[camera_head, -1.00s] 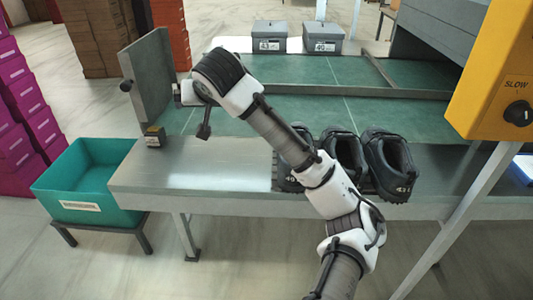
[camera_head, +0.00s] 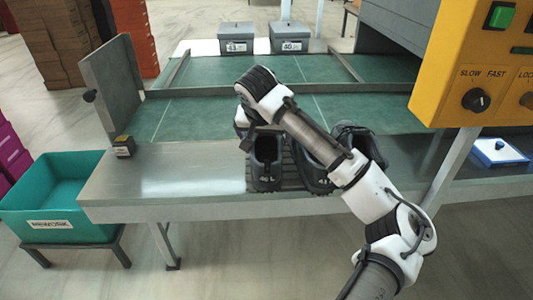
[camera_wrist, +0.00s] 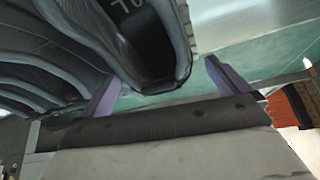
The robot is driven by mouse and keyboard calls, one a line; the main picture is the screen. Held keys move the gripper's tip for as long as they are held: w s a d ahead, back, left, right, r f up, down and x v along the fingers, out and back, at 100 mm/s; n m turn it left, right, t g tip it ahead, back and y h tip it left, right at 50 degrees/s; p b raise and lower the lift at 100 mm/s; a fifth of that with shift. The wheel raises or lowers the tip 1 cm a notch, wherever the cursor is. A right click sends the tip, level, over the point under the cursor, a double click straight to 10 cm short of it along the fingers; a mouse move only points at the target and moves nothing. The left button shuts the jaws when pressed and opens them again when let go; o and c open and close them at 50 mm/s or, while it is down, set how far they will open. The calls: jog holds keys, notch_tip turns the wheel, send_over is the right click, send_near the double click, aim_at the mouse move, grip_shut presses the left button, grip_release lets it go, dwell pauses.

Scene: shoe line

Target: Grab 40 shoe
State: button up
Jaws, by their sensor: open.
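Several black shoes stand in a row on the metal ledge at the front of the line. The leftmost shoe (camera_head: 266,170) has a marking on its heel that seems to read 40. The other shoes (camera_head: 311,168) are to its right, partly behind my arm. In the wrist view, the heel of a dark shoe (camera_wrist: 150,55) with a partly visible marking lies between the two purple fingers of my gripper (camera_wrist: 162,74). The fingers are apart and not closed on it. In the head view my wrist is just above the leftmost shoe, and the fingers cannot be made out.
Two grey lidded boxes (camera_head: 236,37) (camera_head: 290,38) stand at the back of the green belt (camera_head: 190,118). A teal bin (camera_head: 60,200) is at the left, beside a small dark block (camera_head: 123,146). A yellow control panel (camera_head: 480,60) stands at right.

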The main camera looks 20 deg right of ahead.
aim_at(268, 149)
jog(key=x, duration=0.5)
jog(key=shift+d+p, duration=0.15)
jog(key=shift+p, duration=0.15)
jog(key=shift+c, duration=0.3)
jog(key=c, duration=1)
